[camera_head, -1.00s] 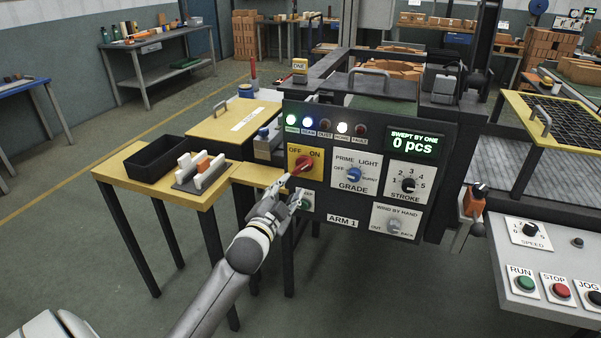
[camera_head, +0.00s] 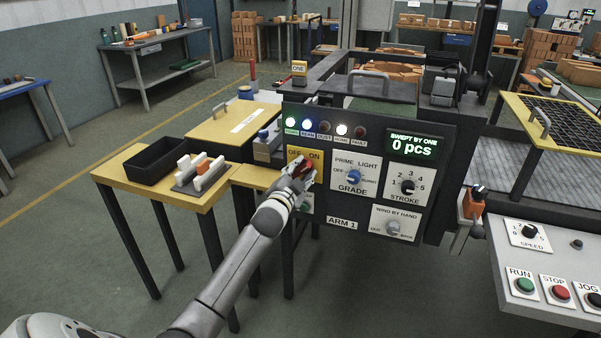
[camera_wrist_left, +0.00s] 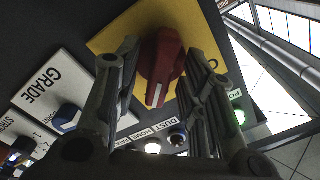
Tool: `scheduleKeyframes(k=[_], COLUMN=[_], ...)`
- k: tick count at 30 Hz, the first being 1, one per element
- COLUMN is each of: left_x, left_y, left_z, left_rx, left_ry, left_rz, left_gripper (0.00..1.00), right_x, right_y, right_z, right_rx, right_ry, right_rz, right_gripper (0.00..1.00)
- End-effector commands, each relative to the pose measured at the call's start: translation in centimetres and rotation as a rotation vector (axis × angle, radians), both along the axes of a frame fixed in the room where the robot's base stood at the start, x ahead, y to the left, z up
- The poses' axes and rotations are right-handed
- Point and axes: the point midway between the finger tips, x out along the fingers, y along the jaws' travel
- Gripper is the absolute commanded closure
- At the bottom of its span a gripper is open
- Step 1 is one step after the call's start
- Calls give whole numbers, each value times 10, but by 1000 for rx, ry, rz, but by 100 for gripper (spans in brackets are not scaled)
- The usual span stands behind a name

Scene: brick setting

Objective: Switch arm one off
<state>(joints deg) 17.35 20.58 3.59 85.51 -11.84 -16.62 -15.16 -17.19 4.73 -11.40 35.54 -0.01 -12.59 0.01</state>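The ARM 1 panel (camera_head: 345,222) carries a yellow OFF/ON plate (camera_head: 293,155) with a red rotary switch (camera_head: 308,167). In the left wrist view the red switch (camera_wrist_left: 162,62) fills the space between my fingers, and its white mark leans toward the ON side. My left gripper (camera_head: 301,174) is at the switch, partly covering it in the head view. In the left wrist view the gripper (camera_wrist_left: 163,85) is open, one finger on each side of the switch, with gaps visible. The green, blue and white lamps are lit; the display reads 0 pcs. My right gripper is not in view.
The PRIME LIGHT/GRADE knob (camera_head: 353,177) is just right of the switch, with the STROKE knob (camera_head: 408,187) beyond. A yellow side table (camera_head: 150,187) with a black bin (camera_head: 153,166) stands left. A RUN/STOP/JOG console (camera_head: 525,262) is at the right.

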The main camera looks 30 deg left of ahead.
Motion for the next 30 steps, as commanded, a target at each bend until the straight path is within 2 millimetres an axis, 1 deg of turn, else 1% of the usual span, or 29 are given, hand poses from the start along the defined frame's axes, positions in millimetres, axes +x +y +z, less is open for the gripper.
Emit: scheduleKeyframes(k=[4,5,12,13,14,23,30], left_x=[0,0,0,0,0,0,0], left_y=[0,0,0,0,0,0,0], left_z=[0,0,0,0,0,0,2], left_rx=[0,0,0,0,0,-23,-139], left_ry=[0,0,-1,-1,-1,-5,-33], left_rz=[0,0,-1,-1,-1,-1,-1], left_gripper=[62,64,95,98,100,100,100], right_x=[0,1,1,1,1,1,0], right_y=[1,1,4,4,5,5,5], right_z=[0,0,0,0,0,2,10], right_rx=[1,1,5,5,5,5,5], right_ry=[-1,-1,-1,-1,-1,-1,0], right_rz=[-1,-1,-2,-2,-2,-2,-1], right_gripper=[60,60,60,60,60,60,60])
